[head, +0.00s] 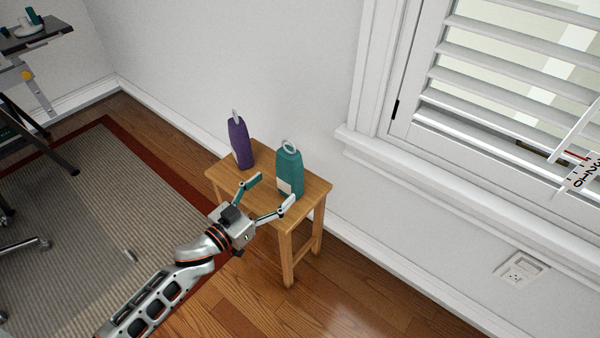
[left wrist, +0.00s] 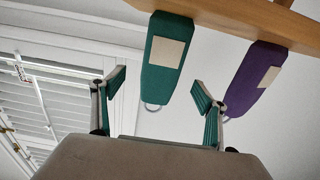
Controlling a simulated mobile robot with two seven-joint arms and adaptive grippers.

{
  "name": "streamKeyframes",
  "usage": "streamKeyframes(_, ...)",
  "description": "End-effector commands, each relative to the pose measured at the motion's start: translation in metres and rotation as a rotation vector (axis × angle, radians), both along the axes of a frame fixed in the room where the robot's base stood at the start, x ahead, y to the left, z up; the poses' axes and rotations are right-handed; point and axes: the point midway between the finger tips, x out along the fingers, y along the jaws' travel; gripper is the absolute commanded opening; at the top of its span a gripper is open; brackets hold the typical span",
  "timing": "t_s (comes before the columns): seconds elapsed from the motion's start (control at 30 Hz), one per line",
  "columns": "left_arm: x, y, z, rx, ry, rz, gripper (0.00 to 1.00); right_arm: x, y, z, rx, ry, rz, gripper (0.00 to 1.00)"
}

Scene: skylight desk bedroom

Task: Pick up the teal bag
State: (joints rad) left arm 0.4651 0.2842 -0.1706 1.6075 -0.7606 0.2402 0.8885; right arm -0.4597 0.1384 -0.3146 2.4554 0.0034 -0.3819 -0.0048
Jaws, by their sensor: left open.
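The teal bag (head: 289,170) stands upright on a small wooden stool, with a pale ring at its top and a light label on its front. It also shows in the left wrist view (left wrist: 157,84), upside down there, with the label facing the camera. My left gripper (head: 270,193) is open and empty, just in front of the teal bag. In the left wrist view its two fingers (left wrist: 158,88) lie on either side of the bag's upper part, apart from it. My right gripper is not in view.
A purple bag (head: 240,143) stands on the stool (head: 258,204) to the left of the teal one, close to a left gripper finger in the wrist view. A wall and window sill (head: 372,152) are behind. A rug (head: 90,200) lies at left.

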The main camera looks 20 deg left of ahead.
Motion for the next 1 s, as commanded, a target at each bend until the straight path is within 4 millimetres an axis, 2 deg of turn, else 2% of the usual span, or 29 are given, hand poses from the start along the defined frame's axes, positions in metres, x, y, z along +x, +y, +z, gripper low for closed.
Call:
streamKeyframes(0.37, 0.033, -0.01, 0.0, -0.003, -0.004, -0.004, 0.74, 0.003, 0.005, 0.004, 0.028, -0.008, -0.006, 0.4)
streamKeyframes(0.7, 0.071, -0.022, -0.002, -0.002, -0.002, -0.004, 0.74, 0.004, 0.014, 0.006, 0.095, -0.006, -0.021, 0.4)
streamKeyframes(1.0, 0.077, -0.024, 0.002, -0.003, -0.005, -0.003, 0.74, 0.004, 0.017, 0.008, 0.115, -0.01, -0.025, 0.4)
